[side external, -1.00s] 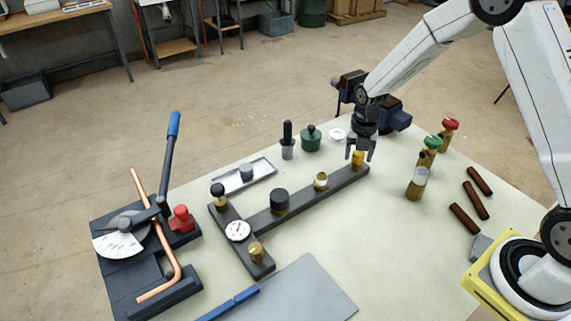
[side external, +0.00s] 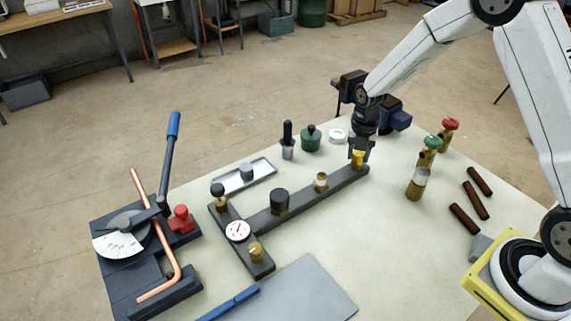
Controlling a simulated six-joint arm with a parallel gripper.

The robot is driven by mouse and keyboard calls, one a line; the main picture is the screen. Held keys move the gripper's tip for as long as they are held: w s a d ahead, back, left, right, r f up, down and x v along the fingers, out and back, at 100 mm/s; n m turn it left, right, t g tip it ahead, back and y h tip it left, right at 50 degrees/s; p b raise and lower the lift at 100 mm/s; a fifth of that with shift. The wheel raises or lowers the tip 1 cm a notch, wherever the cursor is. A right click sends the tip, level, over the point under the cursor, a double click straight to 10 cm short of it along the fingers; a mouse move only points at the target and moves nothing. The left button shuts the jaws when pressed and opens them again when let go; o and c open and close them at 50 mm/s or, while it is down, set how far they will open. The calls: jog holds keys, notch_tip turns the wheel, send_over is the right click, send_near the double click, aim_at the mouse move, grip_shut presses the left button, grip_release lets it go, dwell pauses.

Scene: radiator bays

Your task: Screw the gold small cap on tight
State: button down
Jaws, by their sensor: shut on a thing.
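The gold small cap (side external: 358,159) sits at the far right end of the dark T-shaped bar (side external: 300,206). My gripper (side external: 361,152) is over that end, pointing down, with its fingers shut on the gold cap. The fingers hide part of the cap, and its seating on the bar is too small to judge. Another gold piece (side external: 257,251) stands on the near end of the bar's cross-piece.
Along the bar stand a brass fitting (side external: 321,182), a black cap (side external: 280,199) and a dial gauge (side external: 238,230). Brass valves with green (side external: 432,143) and red (side external: 450,125) tops stand to the right. A blue vise (side external: 394,118) is behind my gripper.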

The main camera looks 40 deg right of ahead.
jog(key=m, duration=1.2)
jog(key=shift+m, duration=0.4)
jog(key=m, duration=1.6)
jog(key=shift+f+m, duration=0.1)
jog(key=shift+m, duration=0.3)
jog(key=shift+c, duration=2.2)
grip_release()
